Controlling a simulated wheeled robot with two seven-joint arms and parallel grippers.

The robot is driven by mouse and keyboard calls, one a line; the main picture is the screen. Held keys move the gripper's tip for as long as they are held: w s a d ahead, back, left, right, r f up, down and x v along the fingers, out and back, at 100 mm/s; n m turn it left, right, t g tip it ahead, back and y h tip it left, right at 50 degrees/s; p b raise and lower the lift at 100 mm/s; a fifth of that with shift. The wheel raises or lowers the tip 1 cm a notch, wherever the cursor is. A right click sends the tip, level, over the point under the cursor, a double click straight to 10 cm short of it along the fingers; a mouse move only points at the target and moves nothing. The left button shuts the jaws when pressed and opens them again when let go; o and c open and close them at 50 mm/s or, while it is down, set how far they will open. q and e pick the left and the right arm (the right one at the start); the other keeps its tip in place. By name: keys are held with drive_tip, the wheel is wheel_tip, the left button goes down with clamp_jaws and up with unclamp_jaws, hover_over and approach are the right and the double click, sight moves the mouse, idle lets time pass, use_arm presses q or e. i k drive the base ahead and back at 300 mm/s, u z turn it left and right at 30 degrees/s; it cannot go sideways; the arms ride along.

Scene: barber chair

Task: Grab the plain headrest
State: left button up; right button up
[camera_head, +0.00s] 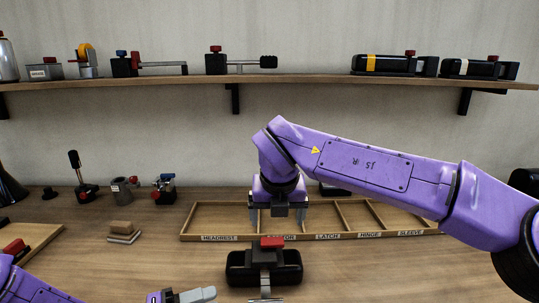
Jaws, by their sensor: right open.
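A plain black headrest (238,268) with a red knob and a metal stem lies on the table at the bottom centre. It has no coloured stripe. My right gripper (277,215) points down with its two fingers apart and nothing between them. My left arm enters at the bottom left. Part of what looks like my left gripper (182,296) shows at the bottom edge, mostly cut off, so its opening cannot be seen.
A wooden tray (330,237) with labelled compartments, one reading HEADREST, stands behind the headrest. A shelf (300,80) above holds a yellow-striped headrest (383,64), a white-striped one (470,68) and other parts. Small parts and a block (122,230) stand left.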

sight(264, 264)
drive_tip(key=u, duration=0.05)
drive_tip(key=k, duration=0.9)
